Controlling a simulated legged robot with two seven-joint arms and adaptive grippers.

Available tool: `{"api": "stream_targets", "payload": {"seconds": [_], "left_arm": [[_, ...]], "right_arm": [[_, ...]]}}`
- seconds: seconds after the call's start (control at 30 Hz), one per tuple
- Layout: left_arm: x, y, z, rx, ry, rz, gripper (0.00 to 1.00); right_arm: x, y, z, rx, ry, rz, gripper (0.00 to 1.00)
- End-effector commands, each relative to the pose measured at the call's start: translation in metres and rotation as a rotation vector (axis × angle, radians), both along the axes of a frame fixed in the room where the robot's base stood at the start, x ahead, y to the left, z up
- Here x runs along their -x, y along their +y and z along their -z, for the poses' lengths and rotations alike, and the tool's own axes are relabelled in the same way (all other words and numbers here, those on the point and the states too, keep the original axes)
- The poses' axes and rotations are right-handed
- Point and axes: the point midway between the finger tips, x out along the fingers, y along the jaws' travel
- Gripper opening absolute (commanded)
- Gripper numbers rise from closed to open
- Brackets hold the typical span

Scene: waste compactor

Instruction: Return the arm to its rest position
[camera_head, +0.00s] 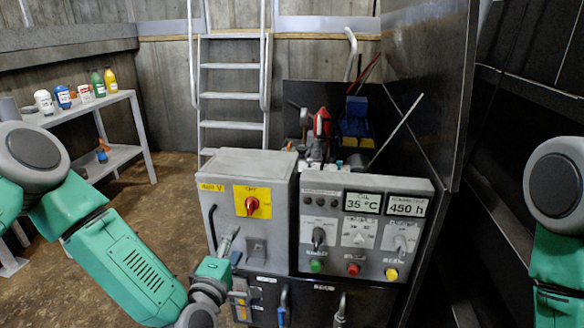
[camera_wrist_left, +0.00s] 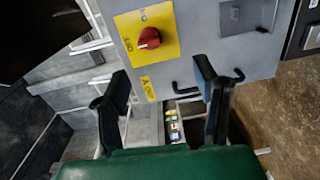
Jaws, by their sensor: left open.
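My left arm (camera_head: 125,262) comes in from the left in the head view, bent down toward the front of the grey electrical box (camera_head: 228,232). My left gripper (camera_head: 234,262) is in front of the lower part of this box. In the left wrist view my left gripper (camera_wrist_left: 160,75) has its two dark fingers spread, with nothing between them. The box's red rotary switch (camera_head: 251,204) on a yellow plate also shows in the wrist view (camera_wrist_left: 149,38), beyond the fingers. Part of my right arm (camera_head: 556,190) shows at the right edge; its gripper is out of view.
A control panel (camera_head: 326,206) with displays, knobs and coloured buttons adjoins the box on the right. Tools stand in a dark bin behind it. A shelf (camera_head: 121,155) with bottles and jars is at the left. A ladder (camera_head: 231,97) stands behind. Brown floor is open between shelf and box.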

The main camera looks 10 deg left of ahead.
Motion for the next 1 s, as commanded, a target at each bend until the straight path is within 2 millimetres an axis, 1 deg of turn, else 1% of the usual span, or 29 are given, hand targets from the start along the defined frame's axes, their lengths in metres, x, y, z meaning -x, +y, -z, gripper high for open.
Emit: {"api": "stream_targets", "payload": {"seconds": [0.07,0.13,0.17,0.2,0.27,0.3,0.37,0.4,0.47,0.5,0.6,0.7,0.8,1.0], "left_arm": [[0.016,-0.013,0.019,-0.086,0.082,0.068,0.55],[0.042,-0.026,0.047,-0.215,0.192,0.161,0.55],[0.056,-0.03,0.061,-0.281,0.247,0.212,0.55],[0.078,-0.034,0.081,-0.378,0.327,0.285,0.55],[0.116,-0.034,0.108,-0.529,0.444,0.406,0.55],[0.142,-0.03,0.124,-0.627,0.521,0.487,0.55],[0.182,-0.019,0.144,-0.768,0.631,0.609,0.55],[0.208,-0.008,0.153,-0.855,0.701,0.689,0.55],[0.245,0.01,0.163,-0.969,0.798,0.806,0.55],[0.267,0.022,0.166,-1.034,0.854,0.875,0.55],[0.31,0.051,0.167,-1.155,0.972,1.021,0.55],[0.337,0.07,0.164,-1.223,1.047,1.116,0.55],[0.35,0.08,0.161,-1.251,1.084,1.162,0.55],[0.352,0.081,0.161,-1.257,1.09,1.173,0.55]], "right_arm": [[0.0,0.0,-0.003,0.0,0.0,0.0,0.4],[0.0,0.0,-0.006,0.0,0.001,0.0,0.4],[0.0,0.0,-0.008,0.0,0.001,0.0,0.4],[0.0,0.0,-0.01,0.0,0.001,0.0,0.4],[0.0,0.0,-0.014,0.0,0.001,0.0,0.4],[0.0,0.0,-0.016,0.0,0.001,0.0,0.4],[0.0,0.0,-0.019,0.0,0.001,0.0,0.4],[0.0,0.0,-0.021,0.0,0.001,0.0,0.4],[0.0,0.0,-0.023,0.0,0.001,0.0,0.4],[0.0,0.0,-0.025,0.0,0.001,0.0,0.4],[0.0,0.0,-0.028,0.0,0.001,0.0,0.4],[0.0,0.0,-0.029,0.0,0.001,0.0,0.4],[0.0,0.0,-0.029,0.0,0.001,0.0,0.4],[0.0,0.0,-0.029,0.0,0.001,0.0,0.4]]}}
